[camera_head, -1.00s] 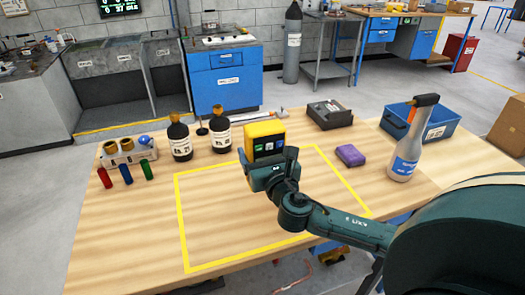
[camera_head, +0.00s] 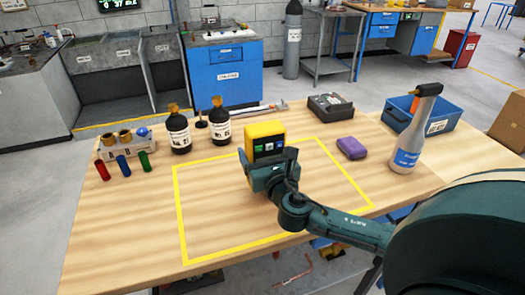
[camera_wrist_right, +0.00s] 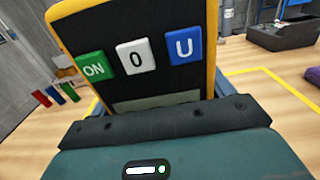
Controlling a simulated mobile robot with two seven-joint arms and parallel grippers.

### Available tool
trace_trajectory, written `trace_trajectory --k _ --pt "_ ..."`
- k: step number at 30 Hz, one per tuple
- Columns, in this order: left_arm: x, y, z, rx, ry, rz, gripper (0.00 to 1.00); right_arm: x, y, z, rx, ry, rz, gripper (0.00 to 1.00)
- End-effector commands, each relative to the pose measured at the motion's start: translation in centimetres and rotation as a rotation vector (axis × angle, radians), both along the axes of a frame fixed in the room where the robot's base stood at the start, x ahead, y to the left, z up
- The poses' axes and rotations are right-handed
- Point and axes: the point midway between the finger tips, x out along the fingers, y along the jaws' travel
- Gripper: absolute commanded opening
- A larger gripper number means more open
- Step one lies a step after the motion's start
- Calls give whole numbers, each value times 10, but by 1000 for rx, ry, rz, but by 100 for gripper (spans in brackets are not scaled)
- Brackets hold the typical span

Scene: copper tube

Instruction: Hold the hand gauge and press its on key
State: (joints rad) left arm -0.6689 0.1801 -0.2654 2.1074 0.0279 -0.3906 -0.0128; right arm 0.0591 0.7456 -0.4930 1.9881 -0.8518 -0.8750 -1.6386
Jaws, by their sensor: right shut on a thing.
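The hand gauge (camera_head: 265,138) is a yellow-cased box with a dark face, held upright above the far part of the yellow-marked area. In the right wrist view its face (camera_wrist_right: 150,87) fills the upper middle. It carries a green ON key (camera_wrist_right: 94,67), a white 0 key (camera_wrist_right: 135,57) and a blue U key (camera_wrist_right: 184,46). My right gripper (camera_head: 267,163) is shut on the gauge's lower part; its fingertips are mostly hidden. My left gripper is not in view.
Two dark bottles (camera_head: 178,134) stand left of the gauge. The yellow-outlined area (camera_head: 215,215) is mostly bare.

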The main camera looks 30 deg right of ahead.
Motion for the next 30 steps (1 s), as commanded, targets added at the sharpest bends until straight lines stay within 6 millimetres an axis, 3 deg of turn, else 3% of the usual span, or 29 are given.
trace_trajectory --k 30 --pt "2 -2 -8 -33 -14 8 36 0 0 -26 -1 -4 0 43"
